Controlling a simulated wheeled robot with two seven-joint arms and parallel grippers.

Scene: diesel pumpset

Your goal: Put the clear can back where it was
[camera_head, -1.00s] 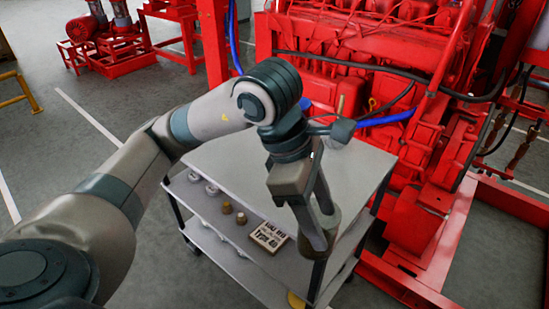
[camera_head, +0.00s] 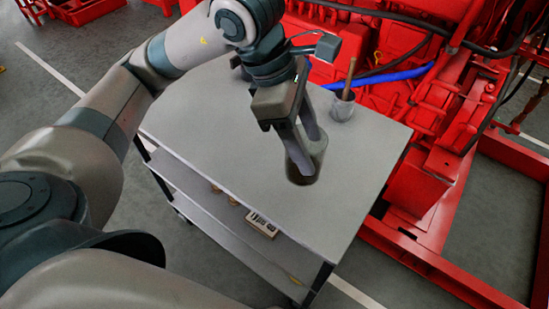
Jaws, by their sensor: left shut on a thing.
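The clear can (camera_head: 304,164) is a see-through, dark-tinted cylinder, upright over the middle of the cart's grey top (camera_head: 225,118). My left gripper (camera_head: 304,158) comes down from above and is shut on the can, with its fingers reaching down at the can. I cannot tell whether the can's bottom touches the cart top. My right gripper is not in view.
A small grey cup (camera_head: 342,108) with a brown handle sticking out stands at the cart top's back right. A big red engine (camera_head: 420,100) rises behind the cart. A lower shelf holds a labelled box (camera_head: 262,225). The cart top's front is clear.

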